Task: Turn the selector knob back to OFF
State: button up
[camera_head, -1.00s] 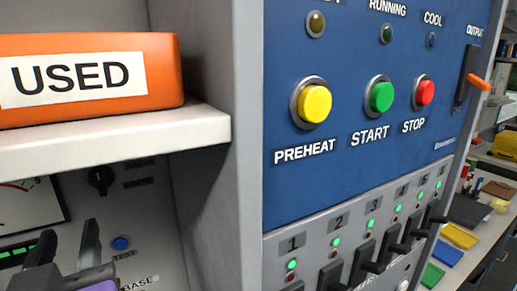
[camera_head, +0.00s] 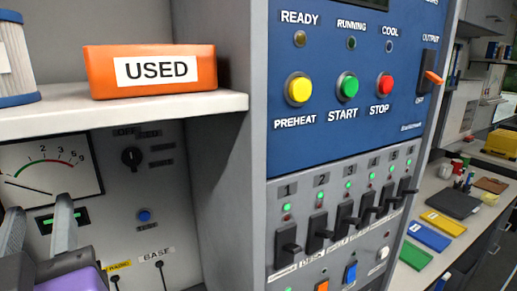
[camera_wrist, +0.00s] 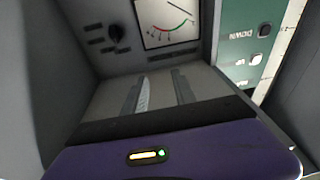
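The selector knob (camera_head: 131,157) is a small black round knob on the grey panel under the shelf, right of a dial meter. A pale mark shows on it, but its exact setting is too small to tell. In the wrist view the knob (camera_wrist: 117,34) is dark, at the upper left beside small labels. My gripper (camera_head: 38,207) is at the lower left, below and left of the knob and apart from it. In the wrist view its two fingers (camera_wrist: 156,86) stand apart with nothing between them.
The dial meter (camera_head: 48,166) is left of the knob, with a blue button (camera_head: 144,215) below. The shelf (camera_head: 120,114) above holds an orange USED box (camera_head: 97,71). A side wall (camera_head: 225,165) separates this bay from the blue control panel (camera_head: 330,135) at the right.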

jog(key=s+d+f+m+t+h, duration=0.1)
jog(key=s+d+f, duration=0.1)
jog(key=d+f, duration=0.95)
jog(key=s+d+f+m+t+h, duration=0.1)
jog(key=s+d+f, duration=0.1)
jog(key=d+f, duration=0.9)
jog(key=s+d+f+m+g+h, duration=0.1)
jog(key=s+d+f+m+h, duration=0.2)
jog(key=s+d, duration=0.6)
jog(key=s+d+f+m+g+h, duration=0.2)
jog(key=s+d+f+h, duration=0.4)
jog(key=s+d+f, duration=0.3)
jog(key=d+f, duration=0.1)
jog(key=d, duration=0.2)
jog(key=shift+s+d+f+m+h+b, duration=0.2)
jog(key=shift+s+d+m+h+b, duration=0.1)
jog(key=shift+d+m+h+b, duration=0.1)
